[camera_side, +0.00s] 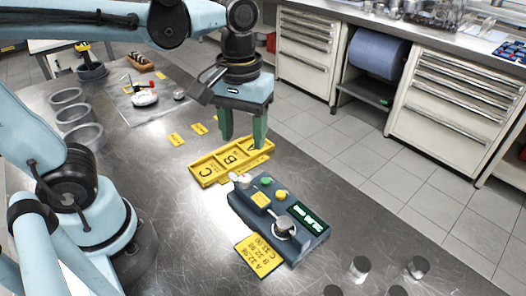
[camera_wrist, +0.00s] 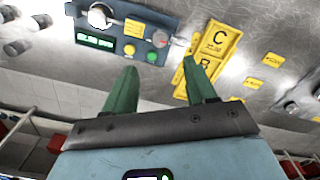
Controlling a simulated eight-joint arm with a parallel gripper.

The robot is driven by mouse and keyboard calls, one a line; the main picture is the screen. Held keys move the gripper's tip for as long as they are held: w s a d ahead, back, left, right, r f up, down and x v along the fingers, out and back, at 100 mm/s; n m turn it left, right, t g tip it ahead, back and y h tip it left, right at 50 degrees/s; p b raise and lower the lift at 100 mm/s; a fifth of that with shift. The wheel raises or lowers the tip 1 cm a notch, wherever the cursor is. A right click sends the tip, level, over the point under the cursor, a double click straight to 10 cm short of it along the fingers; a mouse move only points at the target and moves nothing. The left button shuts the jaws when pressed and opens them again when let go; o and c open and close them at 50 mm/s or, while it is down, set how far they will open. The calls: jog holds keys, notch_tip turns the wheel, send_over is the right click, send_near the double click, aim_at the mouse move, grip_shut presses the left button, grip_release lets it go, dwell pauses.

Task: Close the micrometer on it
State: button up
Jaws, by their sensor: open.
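The micrometer is a dark blue-grey bench box (camera_side: 250,215) with a lit green display (camera_side: 306,218), a green button (camera_side: 267,181) and a yellow button (camera_side: 280,194). A round metal piece (camera_side: 284,226) stands on its near end, and a small silver fitting (camera_side: 240,180) is at the other end. I cannot tell whether the round piece is a separate part. The box also shows at the top of the wrist view (camera_wrist: 122,30). My gripper (camera_side: 243,140) is open and empty, pointing down above the table beyond the box. Its green fingers (camera_wrist: 160,68) are apart in the wrist view.
A yellow tray (camera_side: 193,172) marked with letters lies just beyond the box, beneath my gripper. A yellow number card (camera_side: 260,256) lies in front. Several metal cylinders (camera_side: 359,269) stand at the near right. Metal rings (camera_side: 78,115) stand at left.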

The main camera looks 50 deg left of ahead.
jog(key=shift+r, duration=0.75)
jog(key=w+a+f+m+t, duration=0.1)
jog(key=a+f+m+t, duration=0.3)
jog(key=t, duration=0.3)
jog(key=shift+w+a+m, duration=0.25)
jog(key=shift+a+m, duration=0.55)
jog(key=shift+a, duration=0.05)
dwell(1.4)
